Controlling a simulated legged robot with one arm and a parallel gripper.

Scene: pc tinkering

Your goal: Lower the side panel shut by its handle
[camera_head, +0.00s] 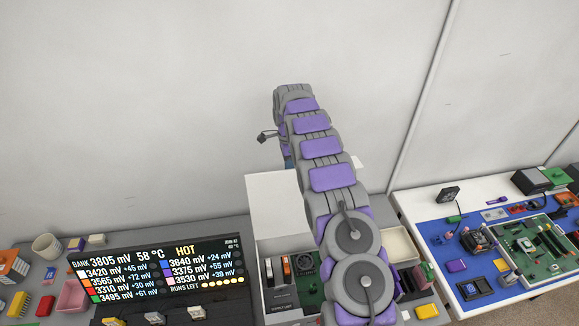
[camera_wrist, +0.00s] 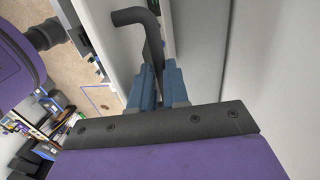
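The side panel (camera_head: 272,205) is a white panel standing raised at the back of the open PC case, partly hidden by my arm. In the wrist view the panel (camera_wrist: 120,45) is a pale surface left of the fingers. Its dark, bent handle (camera_wrist: 138,17) runs down between my two blue fingers. My gripper (camera_wrist: 160,80) appears shut on the handle, with a finger on each side of the bar. In the head view only a bit of blue on my gripper (camera_head: 287,162) shows beside my arm, near the panel's top.
The open case interior (camera_head: 305,265) holds several parts. A display (camera_head: 165,275) reading "HOT" stands left. A pale tray (camera_head: 400,246) lies right of the case. A blue mat (camera_head: 440,222) with electronics covers the right table. The grey wall is close behind the panel.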

